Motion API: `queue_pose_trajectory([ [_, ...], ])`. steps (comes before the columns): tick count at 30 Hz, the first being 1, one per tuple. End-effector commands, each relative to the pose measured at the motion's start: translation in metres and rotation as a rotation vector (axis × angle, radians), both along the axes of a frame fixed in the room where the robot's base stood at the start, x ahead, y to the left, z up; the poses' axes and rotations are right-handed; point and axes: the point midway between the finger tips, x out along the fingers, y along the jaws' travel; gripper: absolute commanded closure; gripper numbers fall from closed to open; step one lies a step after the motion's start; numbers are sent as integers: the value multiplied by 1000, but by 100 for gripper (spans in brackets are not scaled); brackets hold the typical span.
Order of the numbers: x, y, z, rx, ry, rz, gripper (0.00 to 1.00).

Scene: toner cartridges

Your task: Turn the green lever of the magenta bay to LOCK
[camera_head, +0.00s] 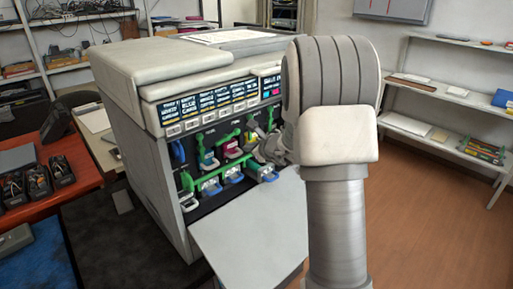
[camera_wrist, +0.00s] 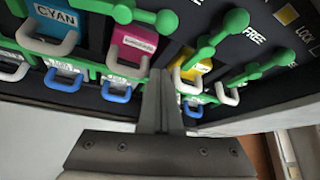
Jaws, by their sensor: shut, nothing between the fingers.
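The magenta cartridge (camera_wrist: 132,42) sits in its bay between the cyan cartridge (camera_wrist: 62,18) and the yellow cartridge (camera_wrist: 195,70) in the wrist view. It also shows in the head view (camera_head: 231,149). I cannot tell for certain which belongs to the magenta bay. My gripper (camera_wrist: 163,74) is shut and empty, its tips just right of the magenta cartridge's pale handle. Contact is unclear.
Further green levers (camera_wrist: 268,68) and the FREE and LOCK labels are at the right. Blue handles (camera_wrist: 116,92) stick out below the bays. The printer's open front flap (camera_head: 250,225) lies below. A red table (camera_head: 50,175) stands at the left; brown floor is clear at the right.

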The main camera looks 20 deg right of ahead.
Motion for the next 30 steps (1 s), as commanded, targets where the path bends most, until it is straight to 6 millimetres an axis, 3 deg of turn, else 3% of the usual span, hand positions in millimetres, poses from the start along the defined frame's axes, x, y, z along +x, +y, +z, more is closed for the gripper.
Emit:
queue_pose_trajectory([
  [3,3,8,20,-2,-3,2,100],
  [9,4,15,34,0,0,0,100],
  [30,10,17,35,-16,-6,1,100],
])
